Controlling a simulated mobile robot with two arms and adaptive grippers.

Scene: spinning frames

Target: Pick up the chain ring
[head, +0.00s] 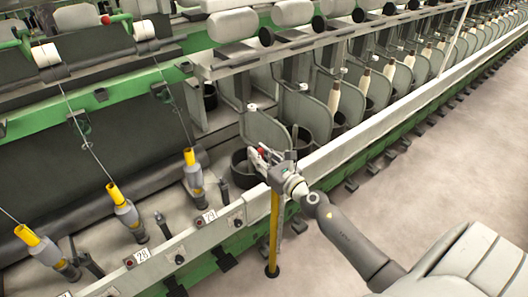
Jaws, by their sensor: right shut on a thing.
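My right gripper (262,158) is at the middle of the head view, above the near rail of the spinning frame. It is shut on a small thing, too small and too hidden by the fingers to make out. I cannot pick out the chain ring clearly. A dark round pot (241,178) stands just left of and behind the gripper. My left gripper is not in view.
Several yellow-topped bobbins (125,209) stand at the left behind the pale rail (215,229). Grey divider plates (305,112) line the frame behind. The floor (420,165) at the right is clear.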

